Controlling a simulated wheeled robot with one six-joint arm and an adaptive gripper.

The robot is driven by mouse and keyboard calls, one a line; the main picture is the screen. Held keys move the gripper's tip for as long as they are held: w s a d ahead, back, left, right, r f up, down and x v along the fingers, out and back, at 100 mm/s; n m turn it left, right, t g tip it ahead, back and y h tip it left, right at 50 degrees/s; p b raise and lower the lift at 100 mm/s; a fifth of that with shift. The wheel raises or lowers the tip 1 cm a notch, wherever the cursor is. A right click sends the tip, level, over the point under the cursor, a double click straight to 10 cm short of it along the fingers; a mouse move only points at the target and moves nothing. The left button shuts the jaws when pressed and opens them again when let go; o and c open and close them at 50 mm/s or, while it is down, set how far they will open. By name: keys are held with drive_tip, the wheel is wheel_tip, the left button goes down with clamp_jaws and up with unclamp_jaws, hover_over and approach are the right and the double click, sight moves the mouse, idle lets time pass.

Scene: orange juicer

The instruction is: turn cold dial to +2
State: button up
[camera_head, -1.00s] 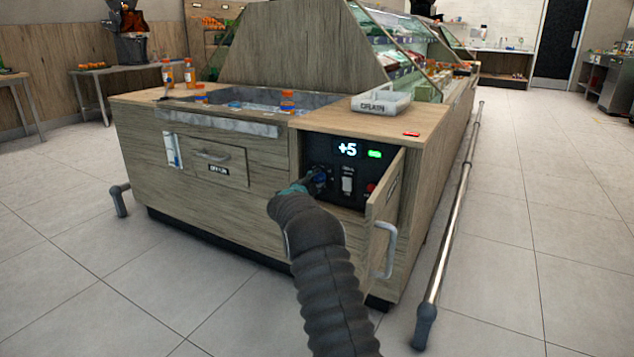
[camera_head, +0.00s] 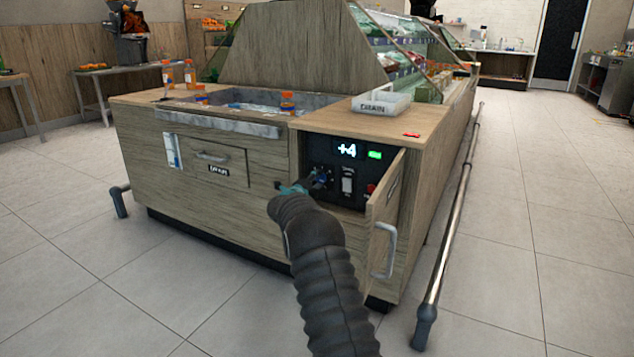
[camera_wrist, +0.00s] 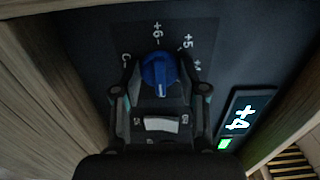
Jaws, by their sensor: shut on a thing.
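The cold dial (camera_wrist: 160,72) is a blue knob on a dark panel with printed marks, among them +6 and +5, in the wrist view. My gripper (camera_wrist: 160,85) is shut on it, one finger on each side. In the head view my gripper (camera_head: 312,184) reaches into the open control compartment and mostly hides the dial. The lit display (camera_head: 346,150) reads +4, with a green light (camera_head: 375,155) beside it. The display also shows in the wrist view (camera_wrist: 239,118), tilted.
The compartment door (camera_head: 384,205) stands open to the right of my arm. A white switch (camera_head: 347,181) and a red button (camera_head: 370,189) sit right of the dial. A metal rail (camera_head: 452,215) runs along the floor at right. A tray marked DRAIN (camera_head: 381,103) stands on top.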

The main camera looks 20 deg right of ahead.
drive_tip(key=shift+d, duration=0.1)
drive_tip(key=o, duration=1.2)
drive_tip(key=shift+s+d, duration=0.1)
drive_tip(key=shift+c, duration=0.2)
drive_tip(key=shift+a, duration=0.2)
drive_tip(key=shift+a, duration=0.15)
drive_tip(key=shift+s+a, duration=0.15)
drive_tip(key=shift+a, duration=0.1)
drive_tip(key=v, duration=1.1)
drive_tip(key=shift+s, duration=0.1)
